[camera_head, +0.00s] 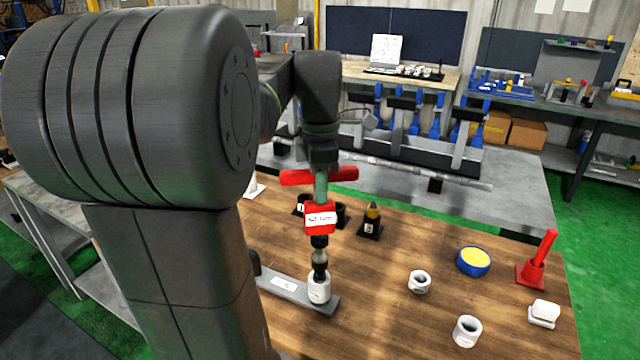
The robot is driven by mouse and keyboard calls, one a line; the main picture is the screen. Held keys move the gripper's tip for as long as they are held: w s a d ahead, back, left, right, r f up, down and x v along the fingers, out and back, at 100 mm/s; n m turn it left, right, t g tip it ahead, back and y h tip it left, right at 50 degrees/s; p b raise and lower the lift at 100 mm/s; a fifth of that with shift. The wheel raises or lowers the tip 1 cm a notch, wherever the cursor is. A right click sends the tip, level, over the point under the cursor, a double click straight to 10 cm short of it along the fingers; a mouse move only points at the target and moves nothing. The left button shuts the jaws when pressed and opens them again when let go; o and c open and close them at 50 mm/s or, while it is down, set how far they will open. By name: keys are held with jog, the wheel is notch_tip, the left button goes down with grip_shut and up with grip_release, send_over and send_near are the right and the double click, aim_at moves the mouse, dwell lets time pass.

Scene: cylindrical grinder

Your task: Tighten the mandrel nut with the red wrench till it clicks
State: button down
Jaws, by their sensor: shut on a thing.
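The red wrench is a red T-handled tool (320,217) with a white label on its red body, held upright. My gripper (320,168) is shut on it near the red crossbar; the fingertips are small and partly hidden. Below the red body are a black piece and a dark, narrow shaft. They line up over a white cylindrical piece (319,290), which stands at the right end of a grey labelled bar (275,281) on the bench. I cannot tell which part is the mandrel nut, or whether the tool is fully seated.
On the wooden bench (395,270) are white nuts (419,282) (467,331), a blue-yellow round tin (474,261), a red stand with an upright rod (533,268), a white block (544,313) and a yellow-tipped black piece (372,217). A long machine (420,165) stands behind.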

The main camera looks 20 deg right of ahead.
jog(key=shift+f, duration=0.55)
jog(key=shift+f+b, duration=0.75)
jog(key=shift+f, duration=0.6)
dwell(0.4)
